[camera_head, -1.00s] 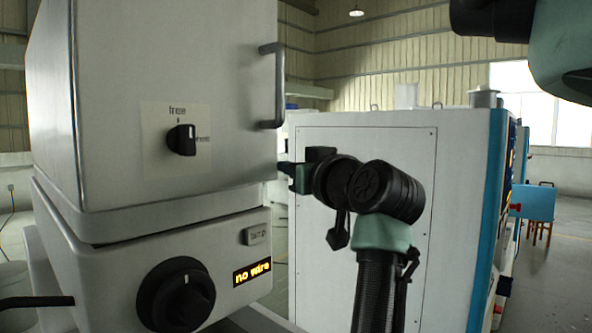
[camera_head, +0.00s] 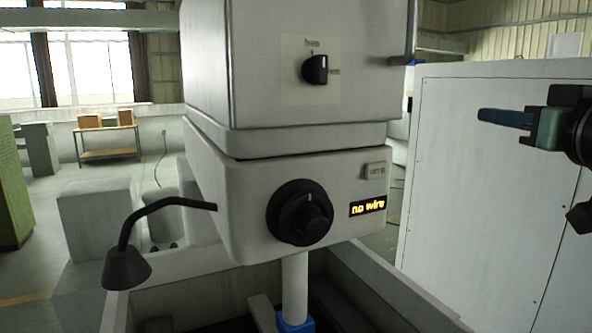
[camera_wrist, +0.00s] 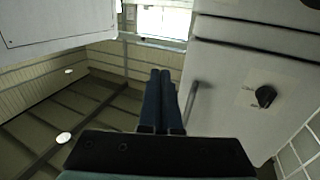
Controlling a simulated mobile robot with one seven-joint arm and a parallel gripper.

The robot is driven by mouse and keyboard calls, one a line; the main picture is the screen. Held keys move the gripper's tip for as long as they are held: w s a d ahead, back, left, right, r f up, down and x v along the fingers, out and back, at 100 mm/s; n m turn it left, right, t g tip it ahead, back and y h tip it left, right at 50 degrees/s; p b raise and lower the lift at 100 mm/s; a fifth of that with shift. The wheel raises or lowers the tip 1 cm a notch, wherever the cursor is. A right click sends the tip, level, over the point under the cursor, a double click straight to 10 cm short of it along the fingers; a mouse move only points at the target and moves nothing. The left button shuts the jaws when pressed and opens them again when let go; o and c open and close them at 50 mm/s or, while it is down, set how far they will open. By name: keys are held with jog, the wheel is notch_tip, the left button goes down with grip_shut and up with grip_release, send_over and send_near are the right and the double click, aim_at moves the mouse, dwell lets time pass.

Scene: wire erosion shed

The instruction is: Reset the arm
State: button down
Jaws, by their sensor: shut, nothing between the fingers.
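My gripper (camera_head: 481,116) is at the right edge of the head view, its blue fingers pointing left, to the right of the grey machine head (camera_head: 268,140). In the wrist view the two fingers of my gripper (camera_wrist: 160,76) lie side by side, shut with nothing between them. The gripper is apart from the machine in the head view. Most of my arm is outside the head view.
The machine carries a black knob (camera_head: 300,212), a lit "no wire" display (camera_head: 367,206), a smaller switch (camera_head: 315,70), a door handle (camera_head: 411,35) and a black lamp (camera_head: 128,267) on a bent neck. A large white cabinet (camera_head: 480,180) stands at right.

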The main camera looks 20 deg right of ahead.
jog(key=w+a+n+t+b, duration=0.1)
jog(key=w+a+t, duration=0.2)
jog(key=a, duration=1)
jog(key=w+a+n+t+b, duration=0.1)
jog(key=w+a+t, duration=0.1)
jog(key=a, duration=1.1)
jog(key=s+a+r+t+y, duration=0.1)
jog(key=s+a+t+y, duration=0.1)
jog(key=s+a, duration=0.3)
jog(key=s+a+r+n+t+y, duration=0.1)
jog(key=s+a+t+y, duration=0.2)
jog(key=a, duration=0.6)
jog(key=shift+s+a+r+n+y+b, duration=0.15)
jog(key=shift+s+a+n+y+b, duration=0.25)
jog(key=shift+s, duration=0.5)
jog(key=shift+d, duration=0.1)
